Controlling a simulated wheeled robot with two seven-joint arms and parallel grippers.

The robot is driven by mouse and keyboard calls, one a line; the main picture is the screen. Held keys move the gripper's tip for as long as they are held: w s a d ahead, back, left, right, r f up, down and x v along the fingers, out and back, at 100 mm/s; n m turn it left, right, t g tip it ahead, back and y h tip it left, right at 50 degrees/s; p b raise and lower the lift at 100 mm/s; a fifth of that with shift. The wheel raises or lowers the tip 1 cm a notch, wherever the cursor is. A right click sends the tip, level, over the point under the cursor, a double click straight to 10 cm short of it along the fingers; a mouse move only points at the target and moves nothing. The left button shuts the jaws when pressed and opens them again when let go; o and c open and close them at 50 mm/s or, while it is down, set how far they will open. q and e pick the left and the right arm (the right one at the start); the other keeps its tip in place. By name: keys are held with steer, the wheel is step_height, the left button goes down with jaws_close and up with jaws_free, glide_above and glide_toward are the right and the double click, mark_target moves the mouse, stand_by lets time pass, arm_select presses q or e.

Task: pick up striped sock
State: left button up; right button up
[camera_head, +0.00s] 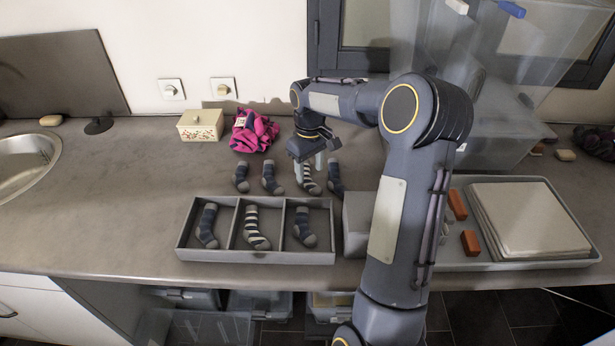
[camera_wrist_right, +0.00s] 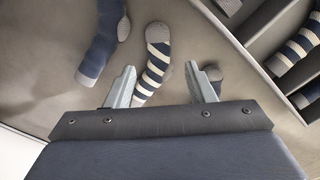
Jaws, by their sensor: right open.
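A striped sock (camera_head: 309,178) with dark and cream bands lies on the counter behind the grey divided tray (camera_head: 256,256). It also shows in the right wrist view (camera_wrist_right: 155,66), its lower end between the fingers. My right gripper (camera_head: 308,160) is open above this sock, with one finger on each side of it in the wrist view (camera_wrist_right: 165,88). I cannot tell whether the fingers touch it. Another striped sock (camera_head: 254,229) lies in the tray's middle compartment, with plain dark blue socks in the left (camera_head: 207,226) and right (camera_head: 304,228) compartments. My left gripper is not in view.
A dark blue sock (camera_head: 335,176) lies close to the right of the striped one. Two more (camera_head: 268,178) lie to its left. A pink cloth (camera_head: 254,132) and a small box (camera_head: 200,125) stand behind.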

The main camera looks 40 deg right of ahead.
mark_target(311, 184)
steer(key=f, duration=0.3)
steer(key=shift+s+f+p, duration=0.35)
steer(key=shift+f, duration=0.5)
steer(key=c, duration=1.1)
steer(key=shift+o, duration=0.2)
steer(key=shift+r, duration=0.15)
